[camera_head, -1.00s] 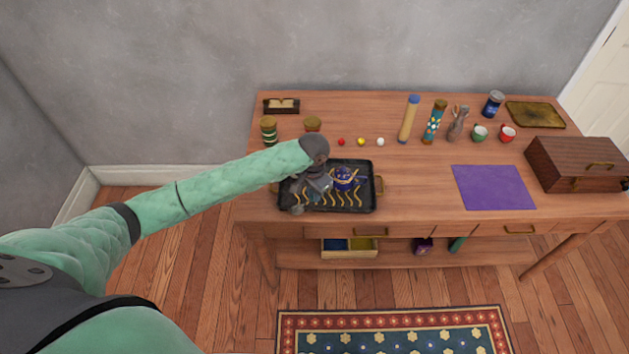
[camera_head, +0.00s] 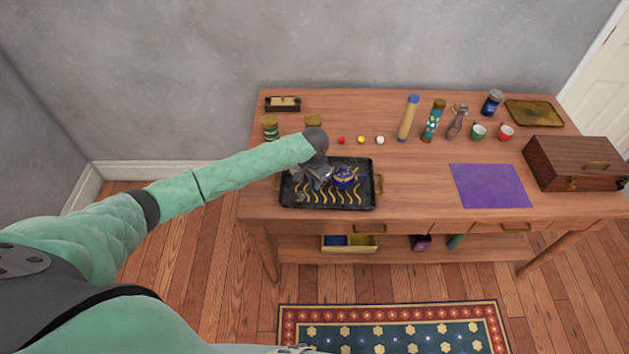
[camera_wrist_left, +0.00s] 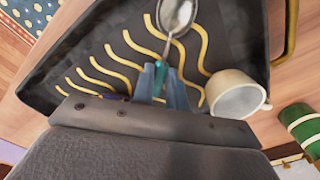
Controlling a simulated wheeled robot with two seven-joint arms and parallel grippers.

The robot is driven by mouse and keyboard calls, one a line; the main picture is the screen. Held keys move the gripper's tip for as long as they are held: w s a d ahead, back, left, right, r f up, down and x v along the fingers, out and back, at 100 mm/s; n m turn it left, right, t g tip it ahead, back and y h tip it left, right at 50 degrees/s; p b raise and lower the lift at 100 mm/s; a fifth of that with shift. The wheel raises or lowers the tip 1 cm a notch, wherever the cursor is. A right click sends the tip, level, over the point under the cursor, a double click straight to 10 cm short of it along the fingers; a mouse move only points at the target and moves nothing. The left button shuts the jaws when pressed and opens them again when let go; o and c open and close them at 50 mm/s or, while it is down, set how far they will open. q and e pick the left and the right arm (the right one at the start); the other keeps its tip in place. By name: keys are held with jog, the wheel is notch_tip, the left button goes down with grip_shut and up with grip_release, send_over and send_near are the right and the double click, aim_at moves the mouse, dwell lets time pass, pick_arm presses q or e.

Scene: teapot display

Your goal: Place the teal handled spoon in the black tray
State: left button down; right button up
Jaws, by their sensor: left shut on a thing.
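The black tray (camera_head: 350,205) with gold wavy lines lies at the table's left front, and it fills much of the left wrist view (camera_wrist_left: 75,75). My left gripper (camera_head: 314,180) is low over its left half. In the left wrist view its fingers (camera_wrist_left: 163,78) are shut on the teal handle of the spoon (camera_wrist_left: 176,16). The spoon's metal bowl points away from the fingers, over the tray. I cannot tell whether it touches the tray floor. In the head view the spoon is hard to make out by the gripper. My right gripper is out of view.
A dark blue teapot (camera_head: 345,178) stands in the tray, right of the gripper. A whitish cup (camera_wrist_left: 237,97) is close to the fingers by the tray edge. A green striped jar (camera_head: 270,127) stands behind the tray. The table right of the tray is clear up to a purple mat (camera_head: 490,186).

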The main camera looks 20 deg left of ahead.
pick_arm(q)
jog(key=c, duration=1.4)
grip_release()
jog(key=shift+f, duration=0.1)
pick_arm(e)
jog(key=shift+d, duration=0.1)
